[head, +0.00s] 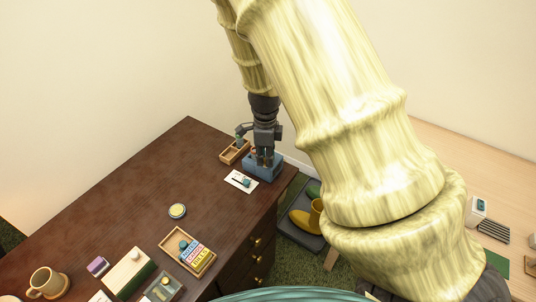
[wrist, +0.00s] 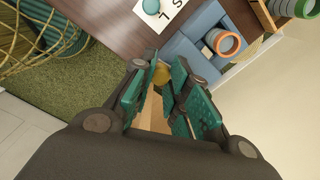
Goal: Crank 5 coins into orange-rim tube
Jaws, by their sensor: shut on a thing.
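A blue box (head: 263,166), the coin device, stands at the desk's far right corner; the wrist view shows its blue walls (wrist: 208,20). A tube with an orange rim (wrist: 228,43) sits in a recess of the box. I cannot see whether coins are inside the tube. My gripper (head: 264,160) reaches down over the box. In the wrist view, my gripper (wrist: 158,88) is shut on a small yellow-brown knob (wrist: 162,73), which looks like the crank's handle. The fingers hide most of it, and the crank arm is not clear.
A white card (head: 241,181) with a teal disc lies beside the box. A wooden tray (head: 229,157) stands behind it; a green tube (wrist: 293,8) shows there. A wooden tray with coloured labels (head: 190,252) and a mug (head: 48,282) stand nearer. Mid-desk is mostly clear.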

